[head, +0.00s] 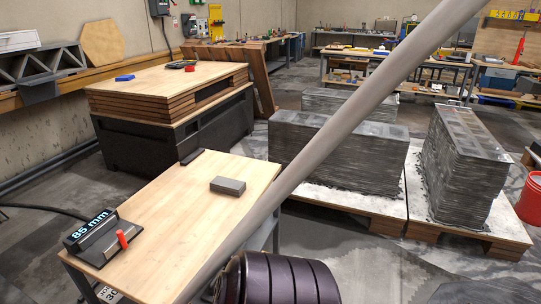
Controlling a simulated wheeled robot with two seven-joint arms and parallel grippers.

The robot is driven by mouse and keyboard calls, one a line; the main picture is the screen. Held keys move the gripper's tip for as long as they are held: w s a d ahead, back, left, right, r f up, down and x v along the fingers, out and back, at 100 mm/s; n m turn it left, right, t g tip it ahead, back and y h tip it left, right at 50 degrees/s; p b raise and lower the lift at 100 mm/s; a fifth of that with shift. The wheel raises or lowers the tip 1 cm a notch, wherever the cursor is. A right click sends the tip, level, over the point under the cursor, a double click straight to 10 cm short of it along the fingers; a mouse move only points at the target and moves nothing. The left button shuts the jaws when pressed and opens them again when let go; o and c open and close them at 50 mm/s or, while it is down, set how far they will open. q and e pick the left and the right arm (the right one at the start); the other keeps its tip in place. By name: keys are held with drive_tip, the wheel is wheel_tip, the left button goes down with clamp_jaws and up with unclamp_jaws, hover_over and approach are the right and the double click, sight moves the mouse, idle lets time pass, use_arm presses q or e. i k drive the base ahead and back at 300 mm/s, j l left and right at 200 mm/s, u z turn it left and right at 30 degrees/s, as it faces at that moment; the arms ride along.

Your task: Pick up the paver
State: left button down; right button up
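A small grey rectangular block, which looks like the paver (228,185), lies flat on the light wooden top of the near table (185,215). It is right of the table's middle, with bare wood around it.
A gauge reading 85 mm (92,236), with an orange knob, stands at the table's left corner. A short black bar (192,157) lies at the far edge. A thick grey pole (330,150) crosses the view diagonally, right of the block. Layered concrete blocks (340,155) stand on pallets beyond.

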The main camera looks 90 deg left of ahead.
sight(232, 187)
drive_tip(key=u, duration=3.3)
drive_tip(key=i+l+u, duration=0.2)
drive_tip(key=u, duration=0.2)
drive_tip(key=i+l+u, duration=0.1)
drive_tip(key=l+u, duration=0.35)
